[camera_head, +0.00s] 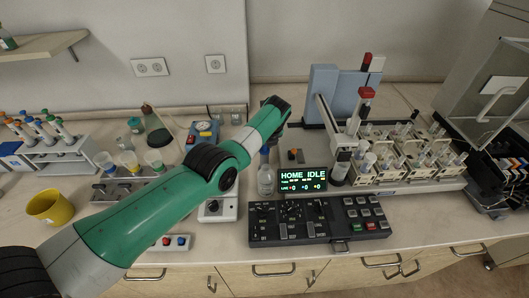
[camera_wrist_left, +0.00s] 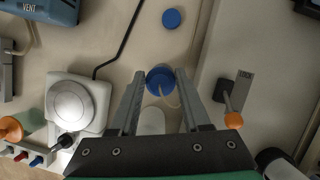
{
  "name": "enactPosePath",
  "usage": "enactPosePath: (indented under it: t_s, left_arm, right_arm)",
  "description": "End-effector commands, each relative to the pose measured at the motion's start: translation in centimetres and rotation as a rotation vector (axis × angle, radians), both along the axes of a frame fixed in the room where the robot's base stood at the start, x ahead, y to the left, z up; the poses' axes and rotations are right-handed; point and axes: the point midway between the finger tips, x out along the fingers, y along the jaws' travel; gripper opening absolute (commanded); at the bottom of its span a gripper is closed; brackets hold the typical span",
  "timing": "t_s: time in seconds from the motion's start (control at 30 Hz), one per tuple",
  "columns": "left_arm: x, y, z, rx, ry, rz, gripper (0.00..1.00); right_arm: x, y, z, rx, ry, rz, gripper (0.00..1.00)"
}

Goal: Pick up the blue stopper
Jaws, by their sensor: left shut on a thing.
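In the left wrist view the blue stopper (camera_wrist_left: 160,80), round with a pale tube or rod across it, sits between the tips of my left gripper (camera_wrist_left: 159,77). The gripper is shut on it, with a finger on each side. In the head view my left gripper (camera_head: 265,150) points down over a clear bottle (camera_head: 265,180) behind the control panel; the arm hides most of the fingers. I cannot tell whether the stopper is still in the bottle. My right gripper is not in view.
A second blue disc (camera_wrist_left: 172,18) lies on the bench beyond the fingers. A white hotplate-like device (camera_wrist_left: 75,103) stands to the left. The dark control panel (camera_head: 320,221) is in front, with a lit display (camera_head: 302,180). A sample rack machine (camera_head: 400,185) fills the right.

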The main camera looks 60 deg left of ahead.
Motion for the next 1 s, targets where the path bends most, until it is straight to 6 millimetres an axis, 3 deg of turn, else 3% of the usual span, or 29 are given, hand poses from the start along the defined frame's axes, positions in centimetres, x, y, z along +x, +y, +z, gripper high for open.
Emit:
enactPosePath:
  t_s: [0.17, 0.37, 0.8, 1.0]
  left_arm:
    - [0.0, 0.0, 0.5, 0.001, -0.001, 0.000, 0.00]
    - [0.1, 0.0, 3.3, 0.002, -0.002, 0.000, 0.00]
    - [0.1, 0.0, 14.2, 0.002, -0.003, 0.000, 0.00]
    - [0.0, 0.0, 17.4, 0.000, 0.000, 0.000, 0.00]
  right_arm:
    - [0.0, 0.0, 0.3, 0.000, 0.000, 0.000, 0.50]
    - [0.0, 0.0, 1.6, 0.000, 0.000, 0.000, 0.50]
    - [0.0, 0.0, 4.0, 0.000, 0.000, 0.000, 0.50]
    - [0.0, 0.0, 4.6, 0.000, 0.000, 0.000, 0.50]
